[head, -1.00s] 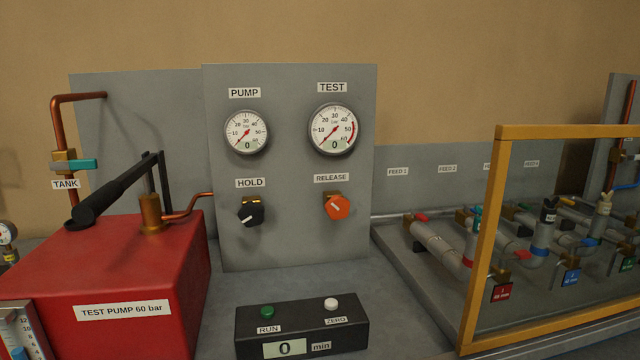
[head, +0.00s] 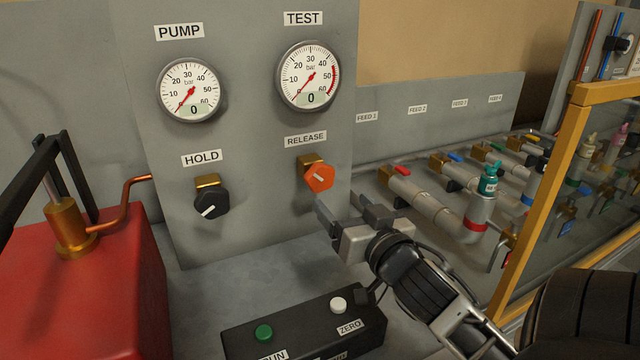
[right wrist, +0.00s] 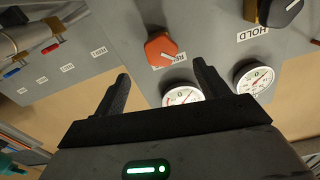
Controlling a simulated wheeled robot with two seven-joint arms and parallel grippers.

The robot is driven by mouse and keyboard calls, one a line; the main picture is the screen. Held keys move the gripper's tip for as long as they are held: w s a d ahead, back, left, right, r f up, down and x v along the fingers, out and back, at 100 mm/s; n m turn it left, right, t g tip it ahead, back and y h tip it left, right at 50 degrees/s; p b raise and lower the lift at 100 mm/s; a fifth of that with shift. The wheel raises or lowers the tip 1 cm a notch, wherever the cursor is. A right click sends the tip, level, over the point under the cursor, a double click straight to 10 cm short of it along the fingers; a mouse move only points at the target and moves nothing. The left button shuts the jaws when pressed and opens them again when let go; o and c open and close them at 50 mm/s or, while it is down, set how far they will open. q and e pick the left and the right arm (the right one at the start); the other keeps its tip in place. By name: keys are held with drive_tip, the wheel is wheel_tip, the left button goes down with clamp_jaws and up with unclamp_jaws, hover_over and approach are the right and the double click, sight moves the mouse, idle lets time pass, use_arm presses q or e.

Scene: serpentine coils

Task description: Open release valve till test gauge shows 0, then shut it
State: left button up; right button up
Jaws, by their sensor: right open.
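The orange release valve knob (head: 318,177) sits under the RELEASE label on the grey panel. Its white mark is slanted. The test gauge (head: 308,77) above it reads 0 on its display. My right gripper (head: 348,207) is open and empty, just below and in front of the knob, apart from it. In the right wrist view the knob (right wrist: 161,49) shows beyond the two spread fingers (right wrist: 162,85), and the test gauge (right wrist: 183,94) is partly hidden by my gripper. My left gripper is not in view.
The black hold knob (head: 211,203) and pump gauge (head: 190,90), also reading 0, are left of the release knob. A black box with a green button (head: 263,332) and white button (head: 338,305) stands below. Pipes and a yellow frame (head: 553,160) stand at right.

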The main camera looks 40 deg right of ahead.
sight(322, 182)
drive_tip(key=p+x, duration=0.1)
drive_tip(key=x, duration=0.9)
drive_tip(key=shift+p, duration=0.3)
drive_tip(key=shift+a, duration=0.1)
drive_tip(key=shift+c, duration=0.3)
drive_tip(key=c, duration=0.9)
